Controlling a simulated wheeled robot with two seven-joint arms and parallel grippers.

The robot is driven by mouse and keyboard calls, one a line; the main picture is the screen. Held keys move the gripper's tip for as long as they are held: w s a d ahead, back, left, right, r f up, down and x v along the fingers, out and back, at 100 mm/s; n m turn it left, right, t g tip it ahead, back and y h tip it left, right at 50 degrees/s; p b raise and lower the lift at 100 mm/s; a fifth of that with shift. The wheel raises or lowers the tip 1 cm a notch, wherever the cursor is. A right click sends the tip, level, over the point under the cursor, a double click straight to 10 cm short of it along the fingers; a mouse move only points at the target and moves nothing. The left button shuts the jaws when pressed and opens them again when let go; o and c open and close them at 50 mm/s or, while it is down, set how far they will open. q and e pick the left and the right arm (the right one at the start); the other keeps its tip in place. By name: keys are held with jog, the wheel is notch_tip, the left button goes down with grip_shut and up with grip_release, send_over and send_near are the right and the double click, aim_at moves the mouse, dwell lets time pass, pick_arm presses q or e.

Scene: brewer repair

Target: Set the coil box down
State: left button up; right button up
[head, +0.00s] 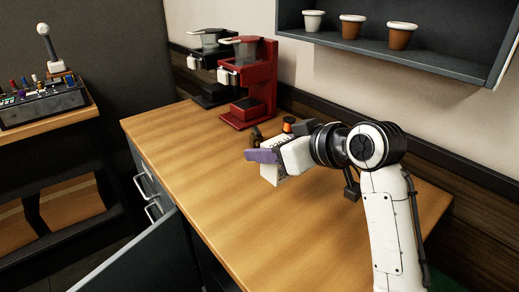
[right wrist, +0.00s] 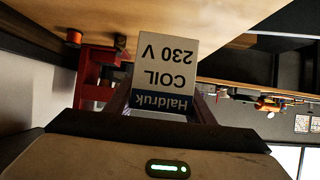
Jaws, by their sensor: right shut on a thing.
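The coil box (head: 270,175) is white and mostly hidden behind my right gripper in the head view. The right wrist view shows the coil box (right wrist: 165,65) with an upside-down "COIL 230 V" label and a blue "Haldruk" band. My right gripper (head: 264,156) is shut on it, with purple fingers on its sides, over the middle of the wooden counter (head: 200,185). I cannot tell whether the box touches the counter. My left gripper is not in view.
A red brewer (head: 262,80) and a black brewer (head: 205,62) stand at the counter's back. An orange-topped spool (head: 288,124) and a small dark part (head: 256,135) sit behind my gripper. A shelf (head: 375,45) with cups hangs at right. The counter's front left is clear.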

jog(key=f, duration=0.2)
jog(key=s+f, duration=0.1)
jog(key=f, duration=0.1)
jog(key=shift+f, duration=0.3)
jog(key=shift+w+f, duration=0.15)
jog(key=shift+f, duration=2.05)
jog(key=shift+f, duration=0.15)
jog(key=o, duration=1.2)
jog(key=shift+f, duration=0.1)
jog(key=shift+d+r, duration=0.25)
jog(key=shift+r, duration=0.1)
jog(key=v, duration=1.1)
jog(key=shift+s, duration=0.35)
jog(key=shift+d, duration=0.1)
